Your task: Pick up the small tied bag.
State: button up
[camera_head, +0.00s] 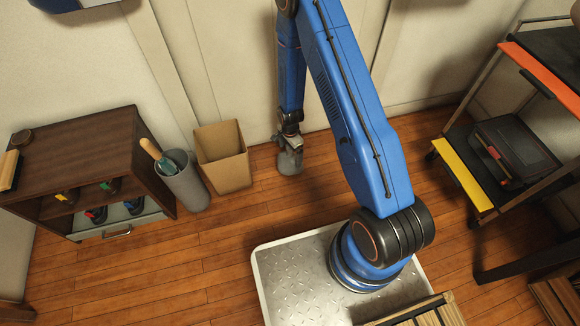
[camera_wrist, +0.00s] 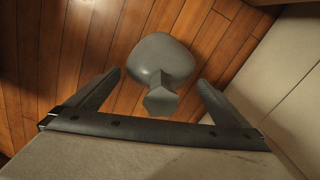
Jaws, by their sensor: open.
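The small tied bag (camera_head: 289,162) is grey and rests on the wooden floor by the back wall. In the wrist view the bag (camera_wrist: 161,57) shows a rounded body and a narrow neck with a flared tied end toward me. My gripper (camera_head: 291,137) is right above the bag, pointing down, and partly hides its top in the head view. In the wrist view my gripper (camera_wrist: 159,77) is open, one finger on each side of the bag's neck. Floor shows between the neck and both fingers, and nothing is held.
A tan bin (camera_head: 224,160) and a grey cylinder (camera_head: 184,185) holding tools stand left of the bag. A brown cabinet (camera_head: 80,150) is further left. A shelf cart (camera_head: 470,180) stands at the right. The wall is close behind the bag.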

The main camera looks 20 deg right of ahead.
jog(key=shift+f, duration=2.4)
jog(key=shift+c, duration=0.6)
jog(key=c, duration=1.3)
jog(key=shift+r, duration=0.15)
